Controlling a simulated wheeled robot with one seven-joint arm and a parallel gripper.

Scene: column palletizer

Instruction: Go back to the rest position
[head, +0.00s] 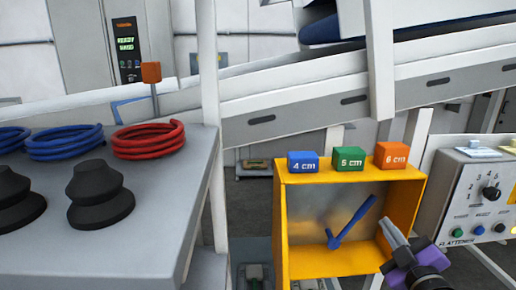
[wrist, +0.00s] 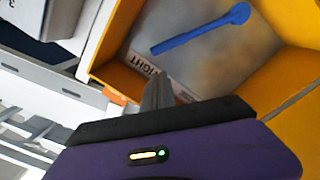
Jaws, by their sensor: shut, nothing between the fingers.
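My gripper (head: 392,234) is at the lower right of the head view, in front of the right side of an open yellow box (head: 283,228). Its grey fingers are together with nothing between them. In the wrist view the closed fingers (wrist: 158,92) point toward the yellow box (wrist: 290,112). A blue tool (head: 352,222) with a rounded end is inside the box, apart from the fingers. It also shows in the wrist view (wrist: 200,32).
Blue (head: 303,161), green (head: 349,159) and orange (head: 391,155) size blocks stand on the box's top edge. A control panel (head: 465,200) is at the right. A grey table (head: 150,225) with hoses and black cups is at the left. A sloping conveyor (head: 300,112) runs behind.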

